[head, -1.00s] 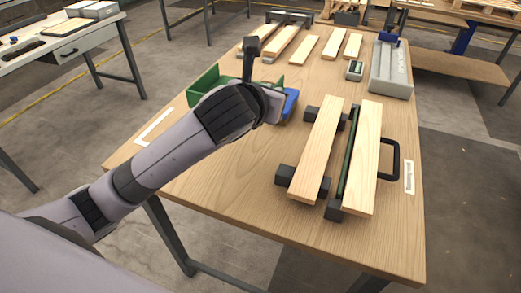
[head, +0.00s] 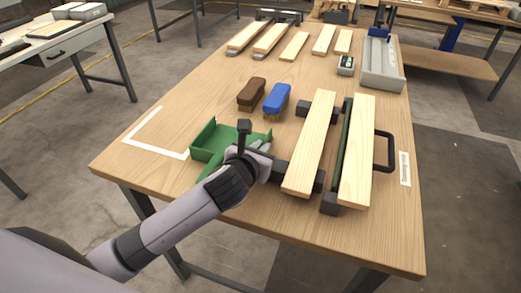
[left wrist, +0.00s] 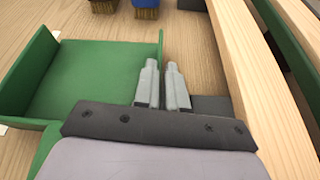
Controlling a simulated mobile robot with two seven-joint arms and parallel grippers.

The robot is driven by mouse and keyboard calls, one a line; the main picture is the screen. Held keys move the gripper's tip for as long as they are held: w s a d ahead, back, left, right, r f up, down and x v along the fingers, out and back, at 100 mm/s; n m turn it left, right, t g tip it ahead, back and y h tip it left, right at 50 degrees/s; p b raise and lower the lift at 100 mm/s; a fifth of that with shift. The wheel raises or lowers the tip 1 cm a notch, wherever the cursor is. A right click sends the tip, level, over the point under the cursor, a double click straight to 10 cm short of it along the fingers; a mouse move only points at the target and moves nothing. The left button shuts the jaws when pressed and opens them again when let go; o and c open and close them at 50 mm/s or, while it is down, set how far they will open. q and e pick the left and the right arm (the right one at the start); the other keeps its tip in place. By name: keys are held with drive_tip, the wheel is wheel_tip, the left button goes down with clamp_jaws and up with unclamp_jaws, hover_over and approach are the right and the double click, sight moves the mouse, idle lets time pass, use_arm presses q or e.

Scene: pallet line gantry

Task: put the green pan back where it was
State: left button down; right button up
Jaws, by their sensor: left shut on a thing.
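The green pan (head: 208,141) is a shallow open tray with low walls, near the front left of the wooden table. It also fills the left of the left wrist view (left wrist: 90,78). My left gripper (head: 262,147) is at the pan's right side, its two grey fingers (left wrist: 163,85) shut on the pan's right wall. My forearm hides the pan's near part in the head view. I cannot tell whether the pan touches the table. A white L-shaped tape mark (head: 152,149) lies on the table left of the pan. My right gripper is not in view.
A brown brush (head: 251,93) and a blue brush (head: 277,98) lie beyond the pan. Two planks (head: 313,140) on a dark clamp frame with a black handle (head: 384,152) stand close to the right of my gripper. The table (head: 185,110) left of the brushes is clear.

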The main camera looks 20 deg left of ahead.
use_arm(q)
drive_tip(key=c, duration=1.5)
unclamp_jaws()
drive_tip(key=shift+s+r, duration=0.15)
drive_tip(key=p+v, duration=0.1)
drive_tip(key=v, duration=1)
drive_tip(key=shift+s+a+r, duration=0.1)
drive_tip(key=shift+s+r, duration=0.05)
drive_tip(key=shift+s, duration=0.15)
